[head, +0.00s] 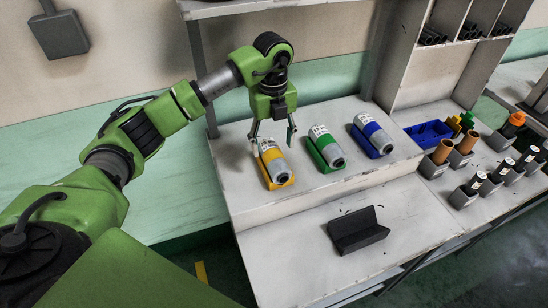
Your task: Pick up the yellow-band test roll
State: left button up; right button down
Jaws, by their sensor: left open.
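The yellow-band test roll (273,158) is a grey cylinder with a white label and a yellow band. It lies in a yellow cradle (281,186) at the left of the raised shelf. My left gripper (273,143) points down at the roll's far end, with its fingers spread on either side of it. The fingers look apart from each other, and I cannot tell whether they touch the roll. My right gripper is not in view.
A green-band roll (326,146) and a blue-band roll (374,137) lie in cradles to the right. A black angled holder (357,231) sits on the lower bench. Small bins with cylinders (466,193) and a blue tray (428,133) stand further right. The lower bench's front left is clear.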

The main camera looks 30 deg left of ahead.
aim_at(274, 153)
pick_arm(q)
jog(key=shift+w+f+p, duration=0.2)
jog(key=shift+f+p, duration=0.6)
jog(key=shift+f, duration=0.4)
notch_tip(274, 153, down, 2)
jog(key=shift+f+p, duration=0.15)
jog(key=shift+p, duration=0.15)
jog(key=shift+w+f, duration=0.15)
jog(key=shift+f, duration=0.3)
jog(key=shift+c, duration=0.7)
jog(key=c, duration=1.2)
jog(key=shift+r, duration=0.1)
jog(key=shift+c, duration=0.4)
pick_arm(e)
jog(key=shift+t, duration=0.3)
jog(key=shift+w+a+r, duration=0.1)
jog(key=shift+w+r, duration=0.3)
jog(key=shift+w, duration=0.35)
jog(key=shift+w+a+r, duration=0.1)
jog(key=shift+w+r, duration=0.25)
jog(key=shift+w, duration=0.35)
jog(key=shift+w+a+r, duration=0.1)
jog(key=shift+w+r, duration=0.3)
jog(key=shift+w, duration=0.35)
